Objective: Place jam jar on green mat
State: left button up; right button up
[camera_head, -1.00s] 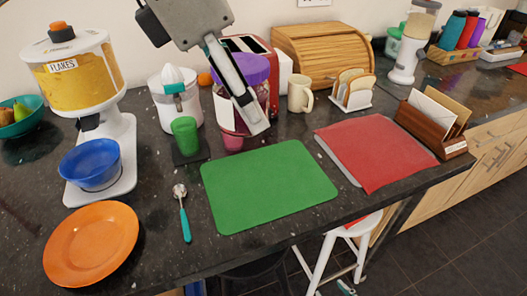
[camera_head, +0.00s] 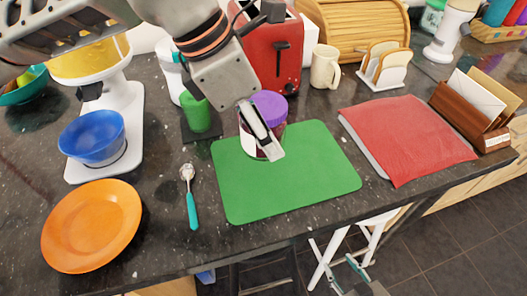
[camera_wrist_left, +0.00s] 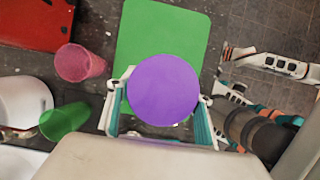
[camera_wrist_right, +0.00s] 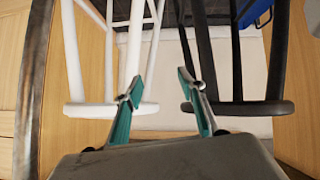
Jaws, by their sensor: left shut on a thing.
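The jam jar (camera_head: 272,108) has a purple lid and a dark red body. Its lid (camera_wrist_left: 163,89) fills the middle of the left wrist view. My left gripper (camera_head: 262,145) is shut around the jar's sides and hides part of it in the head view. The jar is upright at the back left part of the green mat (camera_head: 290,185); whether its base touches the mat I cannot tell. The mat lies flat and otherwise bare. My right gripper (camera_wrist_right: 155,88) is open and empty, low in front of the counter near the stools.
A green cup (camera_head: 196,113) stands left of the mat, and a pink cup (camera_wrist_left: 80,63) shows in the left wrist view. A red toaster (camera_head: 275,55) is behind.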

aim_at(241, 124)
pick_arm(q)
jog(key=shift+f+b, duration=0.35)
jog(key=shift+f, duration=2.85)
jog(key=o, duration=1.4)
jog(key=shift+f, duration=0.1)
jog(key=shift+a+r, duration=0.1)
jog(key=shift+r, duration=0.35)
jog(key=p+v, duration=0.1)
jog(key=v, duration=1)
jog(key=shift+a+r, duration=0.15)
